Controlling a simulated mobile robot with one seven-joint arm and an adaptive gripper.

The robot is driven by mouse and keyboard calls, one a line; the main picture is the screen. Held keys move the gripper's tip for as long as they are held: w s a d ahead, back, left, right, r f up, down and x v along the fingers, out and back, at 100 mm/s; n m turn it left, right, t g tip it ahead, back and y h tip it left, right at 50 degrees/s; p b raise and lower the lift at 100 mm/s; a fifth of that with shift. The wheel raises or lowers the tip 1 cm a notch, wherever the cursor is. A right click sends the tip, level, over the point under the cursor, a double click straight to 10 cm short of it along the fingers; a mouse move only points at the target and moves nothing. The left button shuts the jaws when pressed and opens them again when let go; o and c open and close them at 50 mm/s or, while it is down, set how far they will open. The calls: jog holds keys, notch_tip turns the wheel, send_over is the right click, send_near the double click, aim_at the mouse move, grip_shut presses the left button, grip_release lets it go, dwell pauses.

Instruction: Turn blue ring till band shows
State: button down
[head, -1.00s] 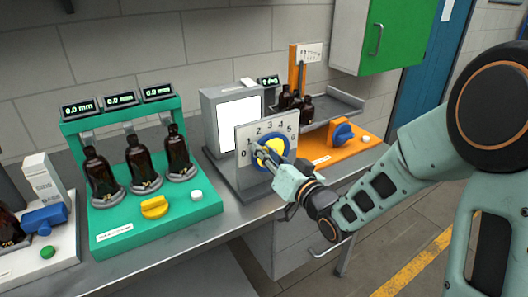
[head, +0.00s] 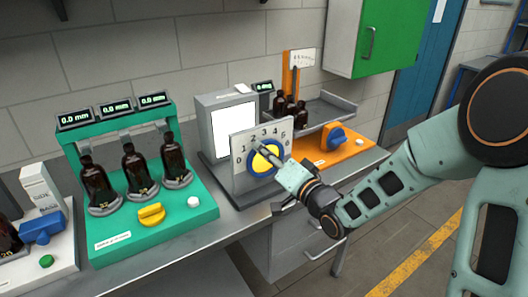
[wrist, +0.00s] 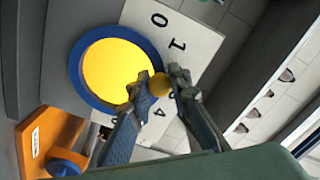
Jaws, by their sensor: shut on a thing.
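The blue ring (head: 250,166) surrounds a yellow disc (head: 262,162) on a pale panel (head: 239,172) numbered from 0 upward. In the wrist view the ring (wrist: 75,76) and the yellow disc (wrist: 112,68) show large. A small round yellow knob (wrist: 158,86) sits at the ring's edge. My gripper (wrist: 159,84) is shut on this knob, one finger on each side. No band is visible on the ring.
A white screen (head: 233,130) stands behind the panel. A green rack (head: 185,213) with amber bottles (head: 136,170) is to the left. An orange stand (head: 350,153) with a blue knob (head: 334,138) is close on the right.

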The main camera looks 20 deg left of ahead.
jog(key=c, duration=1.8)
grip_release()
jog(key=v, duration=0.7)
jog(key=shift+s+d, duration=0.2)
jog(key=shift+w, duration=0.15)
